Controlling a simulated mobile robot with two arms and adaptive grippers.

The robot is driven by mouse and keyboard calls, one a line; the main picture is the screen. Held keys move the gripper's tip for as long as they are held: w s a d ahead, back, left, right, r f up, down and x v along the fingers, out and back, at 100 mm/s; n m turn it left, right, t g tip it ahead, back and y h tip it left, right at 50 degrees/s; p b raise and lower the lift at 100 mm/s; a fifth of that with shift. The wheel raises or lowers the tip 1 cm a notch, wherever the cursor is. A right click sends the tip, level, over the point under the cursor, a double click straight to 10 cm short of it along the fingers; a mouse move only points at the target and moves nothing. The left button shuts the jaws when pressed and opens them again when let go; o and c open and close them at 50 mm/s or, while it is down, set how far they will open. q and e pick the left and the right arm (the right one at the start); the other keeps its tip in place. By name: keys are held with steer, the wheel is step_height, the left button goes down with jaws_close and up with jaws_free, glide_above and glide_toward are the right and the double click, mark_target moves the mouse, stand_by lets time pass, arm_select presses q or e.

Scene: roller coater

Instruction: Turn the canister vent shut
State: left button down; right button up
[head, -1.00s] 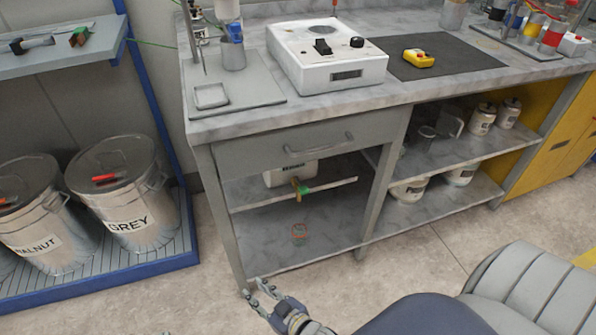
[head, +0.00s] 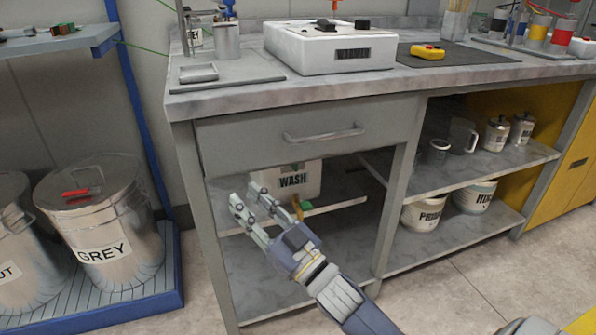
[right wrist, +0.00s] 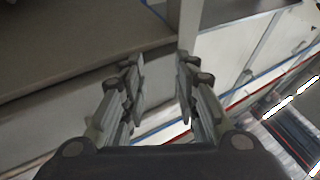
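A white canister labelled WASH (head: 293,181) stands on the inner shelf under the bench drawer. Its upper part is partly hidden by the drawer, with a little green showing near its top. A brownish-orange and green piece (head: 298,207) shows at its front, low down, partly behind my right gripper. I cannot make out the vent clearly. My right gripper (head: 246,196) is in front of the shelf opening, left of the canister and apart from it. In the right wrist view its fingers (right wrist: 160,60) are spread with nothing between them. My left gripper is not in view.
The drawer (head: 310,128) with its bar handle hangs above the opening, and cabinet legs bound it at both sides. A lower shelf (head: 250,285) looks bare. Jars stand on the right-hand shelves. A GREY bin (head: 105,225) stands at left.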

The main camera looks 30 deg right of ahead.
steer(key=w+d+f+m+g+h, duration=0.25)
steer(key=d+h, duration=0.25)
steer(key=d, duration=0.5)
steer(key=w+d+f+m+g+h, duration=0.2)
steer(key=w+d+f+m+h, duration=0.25)
steer(key=d, duration=0.45)
steer(key=b+x, duration=0.3)
steer(key=x, duration=0.6)
steer(key=shift+w+d+r+n+h, duration=0.35)
steer(key=shift+d+r, duration=0.1)
steer(key=shift+r, duration=0.1)
steer(key=shift+s+t, duration=0.1)
steer(key=shift+t, duration=0.15)
jaws_close()
